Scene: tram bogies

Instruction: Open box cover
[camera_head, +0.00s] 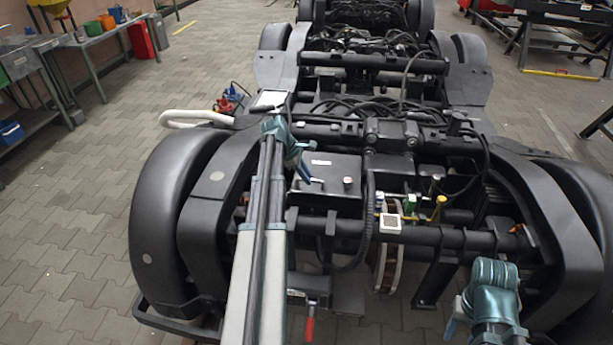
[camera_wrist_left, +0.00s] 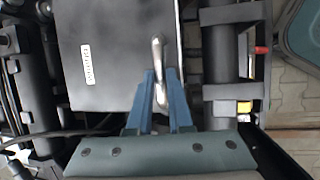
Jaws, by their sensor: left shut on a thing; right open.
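The box is black, with a flat cover (camera_head: 335,167) that bears a small white label; it sits in the middle of the bogie frame. The cover (camera_wrist_left: 105,45) fills the upper left of the left wrist view and looks closed. A bent silver handle (camera_wrist_left: 158,52) stands at its right part. My left gripper (camera_head: 308,178) is over the left part of the box in the head view. In the left wrist view its blue fingers (camera_wrist_left: 160,85) are shut on the handle. My right gripper (camera_head: 456,312) is open, low at the right, apart from the box and only partly visible.
Black wheel covers (camera_head: 165,215) flank the bogie. Cables and hoses (camera_head: 370,215) run beside the box. A red-handled tool (camera_head: 309,325) hangs below the front bar. A workbench (camera_head: 90,45) with bins stands far left. The paved floor at left is clear.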

